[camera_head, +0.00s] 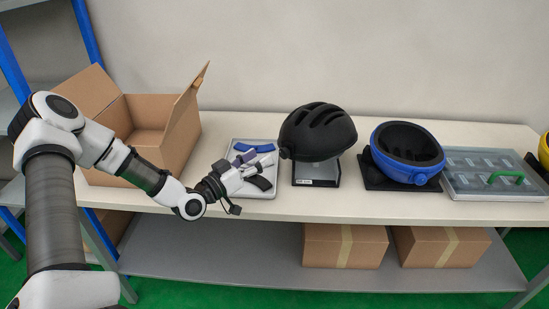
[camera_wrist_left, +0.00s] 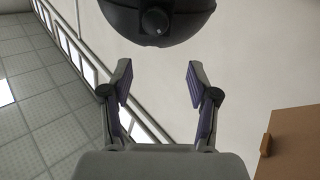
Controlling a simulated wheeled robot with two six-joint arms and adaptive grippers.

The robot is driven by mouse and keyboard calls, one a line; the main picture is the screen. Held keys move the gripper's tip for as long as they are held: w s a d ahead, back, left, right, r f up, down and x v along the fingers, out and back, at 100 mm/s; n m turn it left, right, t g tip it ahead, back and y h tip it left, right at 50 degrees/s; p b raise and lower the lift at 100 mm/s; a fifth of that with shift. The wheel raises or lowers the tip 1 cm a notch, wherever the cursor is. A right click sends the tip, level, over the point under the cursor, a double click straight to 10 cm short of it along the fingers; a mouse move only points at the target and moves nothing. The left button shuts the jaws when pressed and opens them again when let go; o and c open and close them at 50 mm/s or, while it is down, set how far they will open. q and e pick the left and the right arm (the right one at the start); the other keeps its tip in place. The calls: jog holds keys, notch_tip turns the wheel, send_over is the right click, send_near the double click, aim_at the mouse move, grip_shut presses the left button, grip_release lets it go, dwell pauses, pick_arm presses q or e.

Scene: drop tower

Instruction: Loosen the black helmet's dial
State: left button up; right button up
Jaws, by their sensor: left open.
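The black helmet (camera_head: 317,131) sits on a stand (camera_head: 318,174) on the table, right of my left gripper. Its dial (camera_head: 285,153) is a small dark knob at the helmet's lower left side. In the left wrist view the helmet (camera_wrist_left: 120,12) is at the top, with the round dial (camera_wrist_left: 155,20) facing the camera. My left gripper (camera_head: 258,168) reaches in from the left over a grey tray, short of the helmet. In the left wrist view the fingers (camera_wrist_left: 158,84) are spread wide, with nothing between them; the dial is beyond the fingertips. My right gripper is not in view.
The grey tray (camera_head: 236,143) holds blue and dark pieces. An open cardboard box (camera_head: 187,130) stands at the left. A blue helmet (camera_head: 379,151) on a black base and a clear-lidded case (camera_head: 492,187) with a green handle are at the right. The table front is clear.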

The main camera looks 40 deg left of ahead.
aim_at(282, 155)
pick_arm(q)
jog(key=w+d+m+p, duration=0.1)
jog(key=w+m, duration=0.1)
jog(key=w+d+f+m+p, duration=0.1)
jog(key=w+m, duration=0.1)
jog(key=w+d+f+m+g+p, duration=0.1)
jog(key=w, duration=0.2)
jog(key=shift+m, duration=0.4)
jog(key=shift+a, duration=0.15)
grip_shut()
